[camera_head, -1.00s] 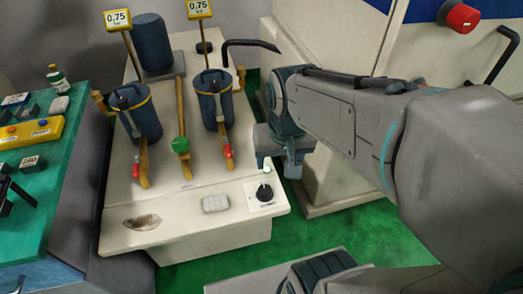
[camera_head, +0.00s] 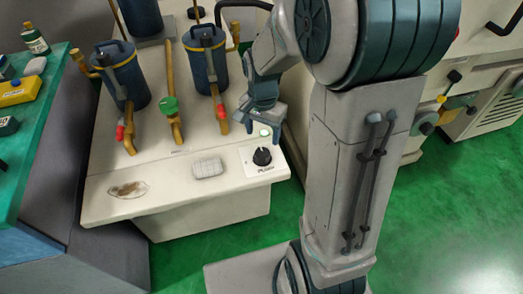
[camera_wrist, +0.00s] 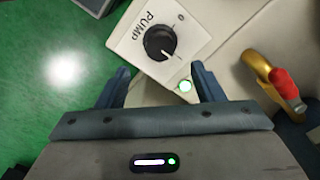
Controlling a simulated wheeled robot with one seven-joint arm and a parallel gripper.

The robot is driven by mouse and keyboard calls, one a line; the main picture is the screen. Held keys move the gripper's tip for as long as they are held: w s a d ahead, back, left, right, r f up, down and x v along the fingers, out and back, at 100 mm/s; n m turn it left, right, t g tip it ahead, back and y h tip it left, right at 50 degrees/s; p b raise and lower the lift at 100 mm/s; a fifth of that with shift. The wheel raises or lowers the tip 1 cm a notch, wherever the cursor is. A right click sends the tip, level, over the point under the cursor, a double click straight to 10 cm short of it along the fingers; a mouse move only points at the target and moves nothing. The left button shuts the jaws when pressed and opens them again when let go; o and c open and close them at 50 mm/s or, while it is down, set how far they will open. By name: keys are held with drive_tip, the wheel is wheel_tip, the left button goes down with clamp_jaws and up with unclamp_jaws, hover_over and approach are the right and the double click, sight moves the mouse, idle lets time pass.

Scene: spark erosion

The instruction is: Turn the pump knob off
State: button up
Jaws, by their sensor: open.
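The pump knob (camera_head: 262,157) is a black round knob on a white plate marked PUMP, at the front right corner of the cream bench (camera_head: 150,180). In the head view my gripper (camera_head: 264,122) hangs just behind the knob.
Blue canisters with red-handled valves (camera_head: 120,75) and a green-handled valve (camera_head: 170,106) stand behind on the bench. A red valve handle (camera_wrist: 284,83) is right of my fingers in the wrist view. A grey block (camera_head: 208,168) lies left of the knob. Green floor is open at right.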

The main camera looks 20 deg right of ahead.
sight(262, 152)
wheel_tip(262, 152, down, 8)
drive_tip(key=shift+f+b, duration=0.15)
drive_tip(key=shift+b, duration=0.35)
